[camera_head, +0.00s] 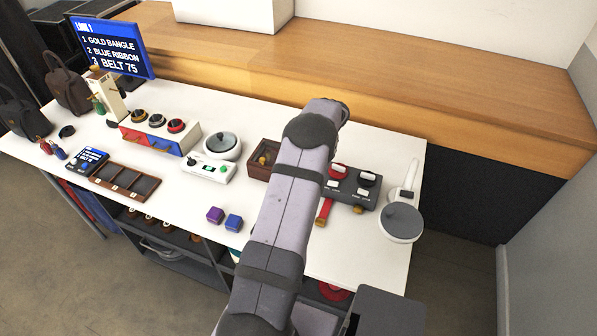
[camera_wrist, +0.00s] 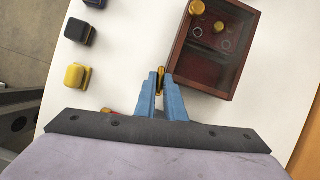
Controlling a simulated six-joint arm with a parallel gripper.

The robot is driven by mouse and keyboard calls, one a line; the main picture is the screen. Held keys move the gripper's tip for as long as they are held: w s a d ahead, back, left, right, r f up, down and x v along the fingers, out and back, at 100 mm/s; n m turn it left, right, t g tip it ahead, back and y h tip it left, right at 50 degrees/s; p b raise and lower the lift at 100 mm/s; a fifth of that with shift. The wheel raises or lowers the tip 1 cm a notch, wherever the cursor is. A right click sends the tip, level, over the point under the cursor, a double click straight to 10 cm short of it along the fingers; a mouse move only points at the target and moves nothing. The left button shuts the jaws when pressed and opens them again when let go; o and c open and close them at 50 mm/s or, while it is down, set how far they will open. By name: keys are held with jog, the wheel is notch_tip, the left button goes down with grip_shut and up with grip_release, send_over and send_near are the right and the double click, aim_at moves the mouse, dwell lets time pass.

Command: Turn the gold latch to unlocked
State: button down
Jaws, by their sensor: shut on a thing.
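My gripper (camera_wrist: 161,84) has blue fingers and is shut on a small gold piece, seemingly the gold latch (camera_wrist: 161,73). The latch shows as a narrow upright strip between the fingertips, beside a lower corner of a dark red-brown box (camera_wrist: 205,82). Which way the latch is turned cannot be told, as the fingers cover most of it. In the head view the box (camera_head: 257,171) shows left of my arm, and the arm hides the gripper and latch.
Round gold knobs (camera_wrist: 219,27) show on the box. A grey switch panel (camera_head: 350,187) stands right of my arm. White table between cubes and box is clear.

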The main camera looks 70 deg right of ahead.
jog(key=n+y+b, duration=0.1)
jog(key=n, duration=0.2)
jog(key=shift+d+n+g, duration=0.15)
jog(key=shift+n+g, duration=0.15)
jog(key=shift+w+n+y, duration=0.1)
jog(key=shift+n+y, duration=0.3)
jog(key=shift+n, duration=0.4)
jog(key=c, duration=1.8)
grip_release()
jog(key=shift+c, duration=0.2)
jog(key=shift+r, duration=0.1)
